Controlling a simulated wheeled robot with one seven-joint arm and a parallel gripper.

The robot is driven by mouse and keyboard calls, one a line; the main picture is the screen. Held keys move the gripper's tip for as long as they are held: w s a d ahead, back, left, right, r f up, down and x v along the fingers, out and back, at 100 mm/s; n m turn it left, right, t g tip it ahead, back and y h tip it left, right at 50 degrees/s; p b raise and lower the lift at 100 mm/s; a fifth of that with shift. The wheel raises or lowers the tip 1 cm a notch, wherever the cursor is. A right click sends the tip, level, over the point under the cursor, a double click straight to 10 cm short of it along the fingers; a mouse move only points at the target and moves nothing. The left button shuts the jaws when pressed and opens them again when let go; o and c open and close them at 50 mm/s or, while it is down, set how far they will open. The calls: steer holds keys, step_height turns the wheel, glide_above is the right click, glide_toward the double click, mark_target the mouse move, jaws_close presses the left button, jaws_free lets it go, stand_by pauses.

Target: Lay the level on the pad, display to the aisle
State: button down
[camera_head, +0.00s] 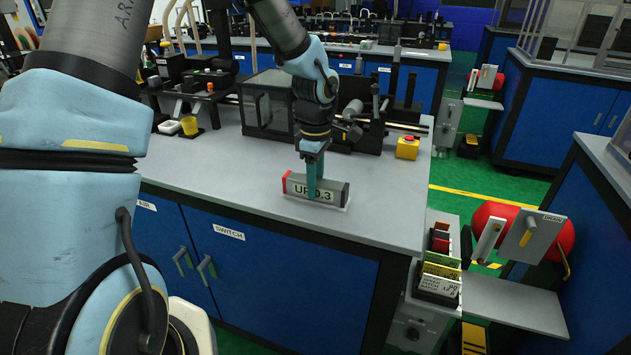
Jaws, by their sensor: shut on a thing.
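The level (333,193) is a grey bar with a red left end and a display reading what looks like "UP 0.3" on its near long face. It sits at the front part of the grey bench top (385,222), over a thin pale edge that may be the pad (337,206). My gripper (315,190) points straight down and is shut on the level near its middle, with a teal finger across the display side. I cannot tell whether the level rests on the pad or is just above it.
A black machine (268,105) stands behind the gripper. A yellow box with a red button (407,147) is at the right rear. A yellow cup (189,125) is at the left. Bare bench lies right of the level. A card rack (440,275) is beyond the right edge.

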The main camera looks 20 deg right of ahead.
steer(key=shift+f, duration=0.2)
steer(key=shift+c, duration=2.2)
jaws_free()
steer(key=shift+r, duration=0.2)
step_height(320, 180, up, 12)
steer(key=b, duration=0.2)
steer(key=s+a+f+m, duration=0.1)
steer(key=a+f+m, duration=0.1)
steer(key=a, duration=0.8)
steer(key=s+a+f+m+t, duration=0.1)
steer(key=a+m, duration=0.4)
steer(key=a, duration=0.5)
steer(key=s+a+f+m, duration=0.2)
steer(key=a+f+m, duration=0.1)
steer(key=a, duration=0.7)
steer(key=shift+f+m+t, duration=0.2)
steer(key=shift+m+t, duration=0.1)
steer(key=shift+a, duration=0.1)
